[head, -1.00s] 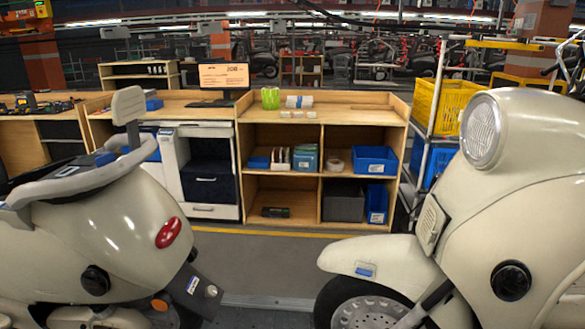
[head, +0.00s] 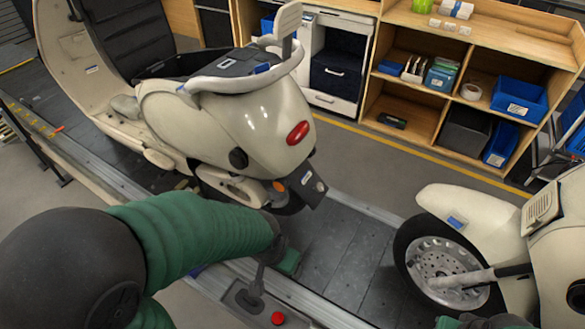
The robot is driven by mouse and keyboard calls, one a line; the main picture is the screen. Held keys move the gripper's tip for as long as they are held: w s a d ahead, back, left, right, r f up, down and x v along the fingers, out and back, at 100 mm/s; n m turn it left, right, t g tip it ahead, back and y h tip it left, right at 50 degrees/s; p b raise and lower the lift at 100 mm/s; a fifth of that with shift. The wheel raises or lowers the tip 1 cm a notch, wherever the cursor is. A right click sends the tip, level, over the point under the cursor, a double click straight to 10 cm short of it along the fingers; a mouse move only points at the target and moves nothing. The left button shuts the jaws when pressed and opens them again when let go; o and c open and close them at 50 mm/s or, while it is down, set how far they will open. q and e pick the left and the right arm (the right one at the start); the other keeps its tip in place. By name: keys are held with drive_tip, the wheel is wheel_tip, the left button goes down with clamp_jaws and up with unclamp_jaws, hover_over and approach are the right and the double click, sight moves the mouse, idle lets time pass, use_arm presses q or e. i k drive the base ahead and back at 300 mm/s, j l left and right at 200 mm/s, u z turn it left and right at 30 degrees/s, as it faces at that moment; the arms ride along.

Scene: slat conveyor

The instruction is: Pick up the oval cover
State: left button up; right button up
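I cannot make out a loose oval cover in the head view. The left scooter (head: 215,125) has a dark round piece (head: 238,158) on its rear side panel and a red oval lamp (head: 298,132). The right scooter (head: 562,240) shows its front wheel and part of its body. My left arm, in a green sleeve, comes in from the left. My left gripper (head: 284,256) is dark with a green part, above the conveyor's near edge; its fingers are too unclear to read. A green and dark part at the bottom right edge looks like my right gripper (head: 468,322), mostly cut off.
Both scooters stand on the dark slat conveyor (head: 335,255). A control box with a red button (head: 278,318) is at the near edge, close below my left gripper. A wooden shelf (head: 410,118) with blue bins (head: 518,97) stands behind. The conveyor between the scooters is clear.

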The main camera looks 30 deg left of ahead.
sight(255, 306)
drive_tip(key=k+u, duration=0.1)
drive_tip(key=u, duration=0.35)
drive_tip(key=k+l+u, duration=0.1)
drive_tip(key=u, duration=0.35)
drive_tip(key=k+u, duration=0.2)
drive_tip(key=u, duration=0.25)
drive_tip(key=i+j+z, duration=0.5)
drive_tip(key=j, duration=0.25)
drive_tip(key=i+j+z, duration=0.2)
drive_tip(key=j, duration=0.25)
drive_tip(key=z, duration=1.25)
